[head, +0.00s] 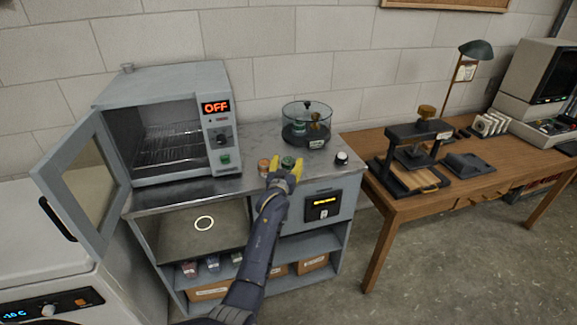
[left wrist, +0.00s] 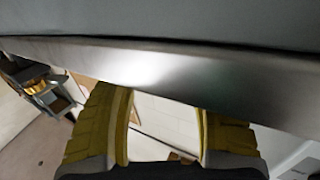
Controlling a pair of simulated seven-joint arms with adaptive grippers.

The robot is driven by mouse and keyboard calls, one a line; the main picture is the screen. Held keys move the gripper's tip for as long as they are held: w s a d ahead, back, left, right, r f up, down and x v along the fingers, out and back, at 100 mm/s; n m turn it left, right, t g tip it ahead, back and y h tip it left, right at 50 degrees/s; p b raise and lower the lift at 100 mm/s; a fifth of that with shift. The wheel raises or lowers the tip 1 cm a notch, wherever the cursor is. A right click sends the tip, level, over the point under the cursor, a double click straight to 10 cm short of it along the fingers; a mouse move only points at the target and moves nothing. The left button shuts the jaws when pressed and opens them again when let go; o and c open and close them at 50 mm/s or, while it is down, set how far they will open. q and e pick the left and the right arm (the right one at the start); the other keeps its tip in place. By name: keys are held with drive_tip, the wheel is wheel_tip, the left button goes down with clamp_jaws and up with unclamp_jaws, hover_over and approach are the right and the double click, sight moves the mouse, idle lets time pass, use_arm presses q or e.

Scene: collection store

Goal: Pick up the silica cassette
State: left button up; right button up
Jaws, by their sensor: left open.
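My left gripper (head: 285,172) has yellow fingers and stands open at the front of the grey counter (head: 185,193). A small green-topped piece (head: 288,162) shows between and just behind its fingertips; I cannot tell whether they touch it. A small orange-brown piece (head: 263,166) stands just left of the fingers. Neither can be surely named as the silica cassette at this size. In the left wrist view the open fingers (left wrist: 165,125) point toward a shiny metal edge (left wrist: 150,65), with no small piece visible between them. My right gripper is not in view.
A glass bowl (head: 307,124) with small things inside stands behind the gripper. A black-and-white knob-like piece (head: 341,158) is to the right. The oven (head: 165,125) at left has its door (head: 85,190) open. A wooden table (head: 480,180) with a press (head: 415,150) stands right.

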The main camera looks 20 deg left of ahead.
use_arm(q)
drive_tip(key=shift+w, duration=0.5)
drive_tip(key=shift+c, duration=0.5)
drive_tip(key=c, duration=0.9)
drive_tip(key=shift+r, duration=0.1)
